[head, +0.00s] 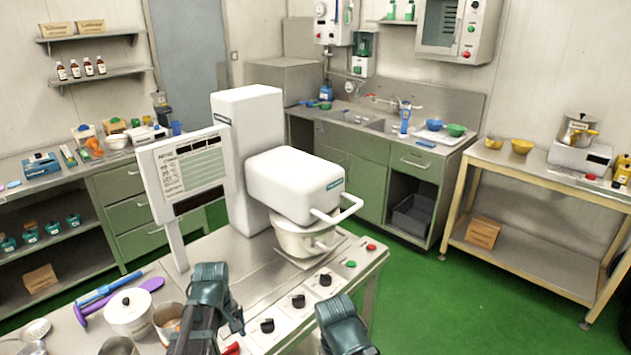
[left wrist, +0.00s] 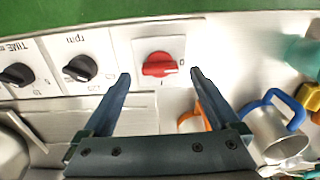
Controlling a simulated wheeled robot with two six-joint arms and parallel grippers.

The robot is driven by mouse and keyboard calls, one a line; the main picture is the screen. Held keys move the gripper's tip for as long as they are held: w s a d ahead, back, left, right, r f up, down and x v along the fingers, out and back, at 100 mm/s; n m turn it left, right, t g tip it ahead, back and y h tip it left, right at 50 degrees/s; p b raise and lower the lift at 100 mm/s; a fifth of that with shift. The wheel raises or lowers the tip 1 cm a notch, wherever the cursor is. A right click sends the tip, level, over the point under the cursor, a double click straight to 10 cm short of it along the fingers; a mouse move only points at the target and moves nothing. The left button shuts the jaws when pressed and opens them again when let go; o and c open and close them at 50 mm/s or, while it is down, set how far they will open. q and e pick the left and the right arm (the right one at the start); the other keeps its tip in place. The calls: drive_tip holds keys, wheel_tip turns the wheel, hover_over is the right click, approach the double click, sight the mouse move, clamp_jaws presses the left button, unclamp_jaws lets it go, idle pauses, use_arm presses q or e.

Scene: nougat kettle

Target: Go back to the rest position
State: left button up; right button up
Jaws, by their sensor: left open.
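My left gripper (head: 212,308) is over the front panel of the kettle machine's steel table in the head view. In the left wrist view my left gripper (left wrist: 160,75) is open, with its two dark fingers apart and nothing held. A red knob (left wrist: 163,65) shows between the fingertips on the panel; whether the fingers touch it cannot be told. My right gripper (head: 345,326) is at the bottom of the head view, right of the left one, with its fingers not clearly seen. The white machine (head: 293,184) stands behind with its bowl (head: 303,240) under the head.
Black knobs (head: 298,301) line the panel near my grippers. Green floor (head: 440,300) is free at the right.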

sight(229, 347)
use_arm(q)
wheel_tip(229, 347, down, 2)
drive_tip(key=shift+f+b, duration=0.2)
drive_tip(key=shift+b, duration=0.55)
use_arm(e)
wheel_tip(229, 347, down, 2)
drive_tip(key=shift+f, duration=0.2)
use_arm(q)
drive_tip(key=shift+r, duration=0.15)
use_arm(e)
drive_tip(key=shift+r, duration=0.2)
use_arm(q)
wheel_tip(229, 347, up, 13)
drive_tip(key=p, duration=1.4)
use_arm(e)
wheel_tip(229, 347, up, 13)
use_arm(q)
wheel_tip(229, 347, down, 14)
drive_tip(key=b, duration=1.4)
drive_tip(key=shift+b, duration=0.35)
drive_tip(key=shift+r+m, duration=0.15)
drive_tip(key=shift+m, duration=0.55)
drive_tip(key=m, duration=0.6)
use_arm(e)
wheel_tip(229, 347, down, 14)
drive_tip(key=shift+r, duration=0.15)
